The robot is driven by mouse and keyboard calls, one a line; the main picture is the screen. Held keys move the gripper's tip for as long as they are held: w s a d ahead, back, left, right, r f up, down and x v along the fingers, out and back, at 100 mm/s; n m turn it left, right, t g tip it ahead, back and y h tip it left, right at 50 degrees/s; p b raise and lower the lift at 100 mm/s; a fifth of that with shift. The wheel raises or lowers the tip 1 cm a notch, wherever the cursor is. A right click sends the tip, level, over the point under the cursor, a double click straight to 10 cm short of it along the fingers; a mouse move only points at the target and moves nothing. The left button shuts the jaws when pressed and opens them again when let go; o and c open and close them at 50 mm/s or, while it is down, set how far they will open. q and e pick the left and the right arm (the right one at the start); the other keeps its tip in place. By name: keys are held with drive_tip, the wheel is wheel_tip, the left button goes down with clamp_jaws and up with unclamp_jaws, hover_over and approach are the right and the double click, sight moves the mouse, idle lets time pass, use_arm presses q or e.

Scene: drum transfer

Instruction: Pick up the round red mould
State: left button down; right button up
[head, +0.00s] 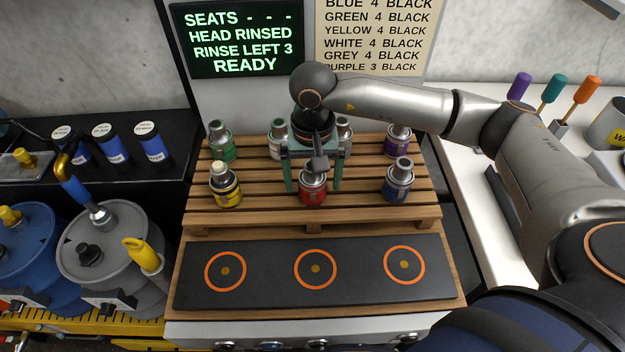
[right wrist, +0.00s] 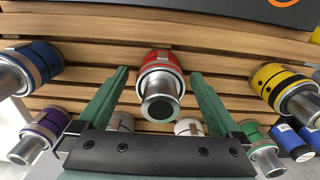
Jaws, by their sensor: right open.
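The round red mould (head: 312,195) stands upright on the front part of the slatted wooden rack, with a grey metal neck on top. In the right wrist view the red mould (right wrist: 160,62) lies between the two green fingers, with a gap on each side. My right gripper (head: 312,187) is open above and around it, pointing down. The gripper also shows in the right wrist view (right wrist: 160,75). It holds nothing. The gripper partly hides the mould's neck in the head view. My left gripper is out of view.
A yellow mould (head: 226,190) and a blue mould (head: 398,185) stand left and right in the same row. Green, white and purple moulds stand behind. A dark plate (head: 360,276) with three empty orange rings lies in front. Blue and grey drums (head: 105,240) stand left.

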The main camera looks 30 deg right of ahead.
drive_tip(key=shift+c, duration=0.2)
clamp_jaws()
idle(0.6)
